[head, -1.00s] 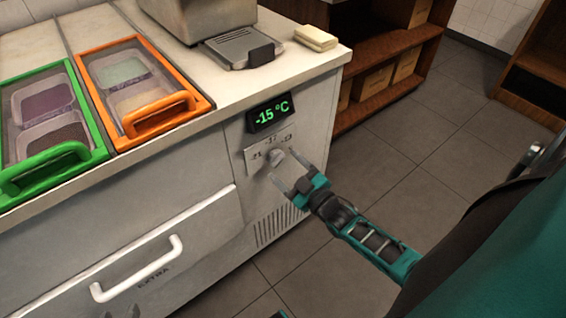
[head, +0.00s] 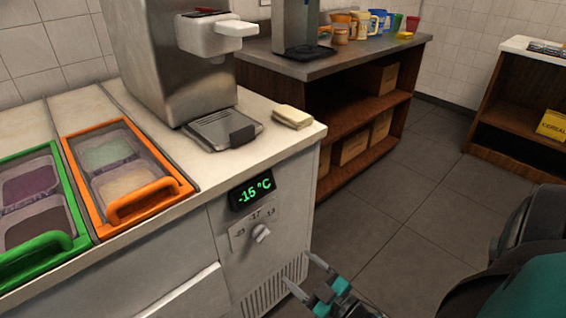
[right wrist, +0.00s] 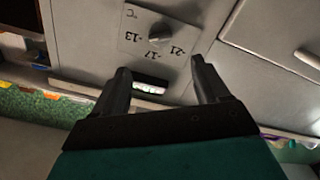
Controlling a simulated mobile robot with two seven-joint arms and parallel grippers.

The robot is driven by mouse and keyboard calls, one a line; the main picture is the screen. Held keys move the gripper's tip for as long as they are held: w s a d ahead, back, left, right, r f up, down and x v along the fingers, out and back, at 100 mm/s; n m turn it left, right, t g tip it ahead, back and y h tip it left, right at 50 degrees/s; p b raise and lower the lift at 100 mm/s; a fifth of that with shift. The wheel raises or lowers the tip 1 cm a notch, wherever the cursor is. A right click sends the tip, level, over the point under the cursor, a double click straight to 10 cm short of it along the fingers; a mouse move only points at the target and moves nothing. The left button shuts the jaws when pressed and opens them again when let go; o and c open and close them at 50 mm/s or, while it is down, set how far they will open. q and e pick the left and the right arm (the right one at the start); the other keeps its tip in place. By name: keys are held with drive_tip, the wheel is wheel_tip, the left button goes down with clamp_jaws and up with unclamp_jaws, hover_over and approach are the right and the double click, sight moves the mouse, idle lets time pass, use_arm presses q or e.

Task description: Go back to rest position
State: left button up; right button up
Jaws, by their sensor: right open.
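My right gripper (head: 302,270) is at the bottom of the head view, low in front of the freezer counter and below its dial. In the right wrist view its two dark fingers (right wrist: 161,82) are spread with nothing between them. The temperature dial (head: 261,233) is a small knob on a pale marked plate; it also shows in the right wrist view (right wrist: 160,33), beyond the fingertips and apart from them. The display (head: 252,191) above the dial reads -15 °C in green. My left gripper is in neither view.
The counter top (head: 262,152) holds a steel machine (head: 165,60), a folded cloth (head: 292,117), and bins with an orange frame (head: 80,172) and a green frame (head: 80,232). A wooden shelf (head: 345,120) stands behind. The grey floor (head: 400,190) to the right is clear.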

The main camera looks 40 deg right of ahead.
use_arm(q)
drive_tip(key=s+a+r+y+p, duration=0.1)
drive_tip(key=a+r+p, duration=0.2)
drive_tip(key=p, duration=0.7)
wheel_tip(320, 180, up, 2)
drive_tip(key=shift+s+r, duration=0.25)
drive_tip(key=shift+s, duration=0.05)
use_arm(e)
drive_tip(key=s+a+r+m+g, duration=0.4)
drive_tip(key=a+r+g, duration=0.3)
drive_tip(key=a+r, duration=0.3)
drive_tip(key=a, duration=0.3)
drive_tip(key=shift+s+a+y, duration=0.25)
drive_tip(key=shift+a+y, duration=0.05)
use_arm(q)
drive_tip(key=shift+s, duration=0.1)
use_arm(e)
drive_tip(key=shift+r, duration=0.1)
